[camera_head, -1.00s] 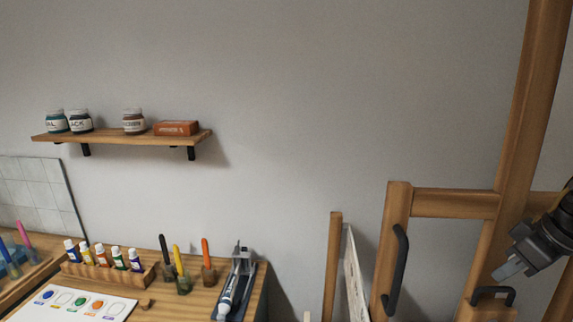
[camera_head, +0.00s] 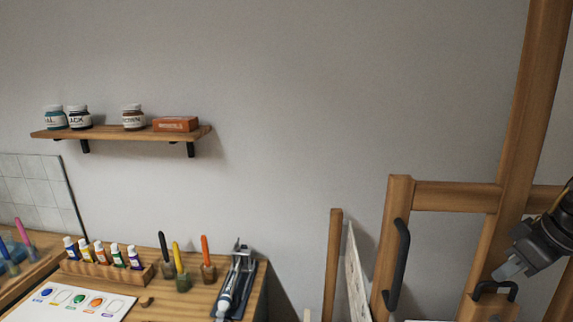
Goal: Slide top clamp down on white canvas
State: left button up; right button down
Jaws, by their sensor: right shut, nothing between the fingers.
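A wooden easel fills the right side, with a tall mast (camera_head: 533,95) and a crossbar. The top clamp (camera_head: 489,306) is a wooden block with a black handle (camera_head: 495,287) on top, low on the mast at the bottom edge. My right gripper (camera_head: 508,271) comes in from the right edge, shut and empty, with its fingertips just above the handle; I cannot tell whether they touch it. A sliver of the white canvas (camera_head: 430,320) seems to show at the bottom edge; the rest is out of view. My left gripper is not in view.
A black side handle (camera_head: 398,262) sits on the easel's left post (camera_head: 391,235). A panel (camera_head: 355,278) leans behind it. A desk (camera_head: 205,296) with paint tubes and brushes stands at lower left, under a wall shelf (camera_head: 120,134) with jars.

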jog(key=shift+r+p, duration=1.55)
jog(key=shift+r, duration=1.45)
